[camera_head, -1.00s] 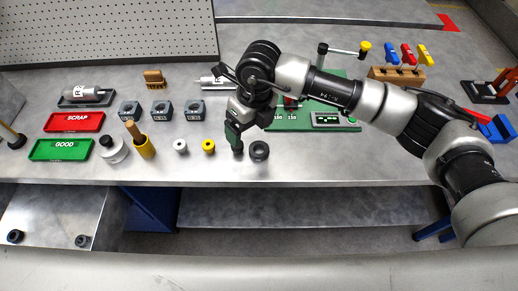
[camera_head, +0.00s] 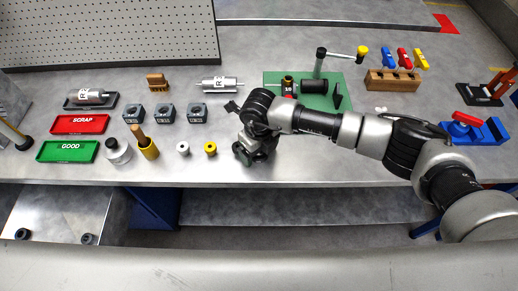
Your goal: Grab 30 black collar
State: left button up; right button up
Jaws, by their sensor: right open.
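My right gripper (camera_head: 254,158) is low over the front part of the bench, pointing down, seen from above with its wrist covering most of it. It is over the spot where the black collar stood, and the collar is hidden or blends with the dark fingers. I cannot tell whether the fingers are around it or touching it. A white collar (camera_head: 183,148) and a yellow collar (camera_head: 210,149) stand on the bench to the left of the gripper. My left gripper is not in view.
Grey blocks (camera_head: 165,113) stand behind the collars.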

jog(key=shift+c, duration=0.4)
jog(key=c, duration=1.1)
